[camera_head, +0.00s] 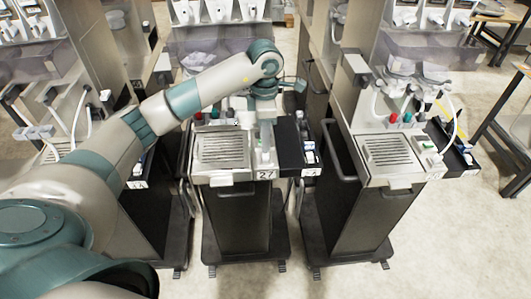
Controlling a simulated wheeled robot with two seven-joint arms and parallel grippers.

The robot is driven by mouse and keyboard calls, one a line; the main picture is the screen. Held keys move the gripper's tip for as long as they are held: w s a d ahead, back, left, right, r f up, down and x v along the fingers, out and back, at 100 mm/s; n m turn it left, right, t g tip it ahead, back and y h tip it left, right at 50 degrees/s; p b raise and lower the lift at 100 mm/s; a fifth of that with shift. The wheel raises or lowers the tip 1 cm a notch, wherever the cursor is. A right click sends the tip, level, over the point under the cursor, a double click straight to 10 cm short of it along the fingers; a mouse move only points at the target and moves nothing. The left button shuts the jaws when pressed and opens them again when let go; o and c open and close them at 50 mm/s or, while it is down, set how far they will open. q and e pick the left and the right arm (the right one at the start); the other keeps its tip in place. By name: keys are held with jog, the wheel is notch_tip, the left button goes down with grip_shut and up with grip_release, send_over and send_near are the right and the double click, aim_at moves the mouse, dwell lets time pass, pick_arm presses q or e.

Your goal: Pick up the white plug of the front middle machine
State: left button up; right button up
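The front middle machine (238,222) has a metal top with a slotted drip tray (222,150) and a label reading 27. My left arm reaches over it from the lower left. My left gripper (265,138) points down over the right part of its top, beside the drip tray. A small white piece (265,156), possibly the white plug, shows just below the gripper. I cannot tell whether the gripper touches it or whether the fingers are open or shut. My arm hides part of the machine's back. My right gripper is out of view.
A black side bin (290,150) with small items is fixed to the machine's right side. A similar machine (350,215) stands to the right, with red and green knobs and white hoses. Another stands at the left, partly behind my arm. Pale floor (450,240) is clear at the right front.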

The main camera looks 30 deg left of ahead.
aim_at(266, 157)
pick_arm(q)
jog(key=shift+f, duration=0.45)
notch_tip(266, 157, down, 2)
jog(key=shift+w+d+p, duration=0.1)
jog(key=shift+p, duration=1.15)
notch_tip(266, 157, down, 2)
jog(key=shift+f+p, duration=0.1)
jog(key=shift+p, duration=0.45)
jog(key=shift+f, duration=0.55)
grip_shut()
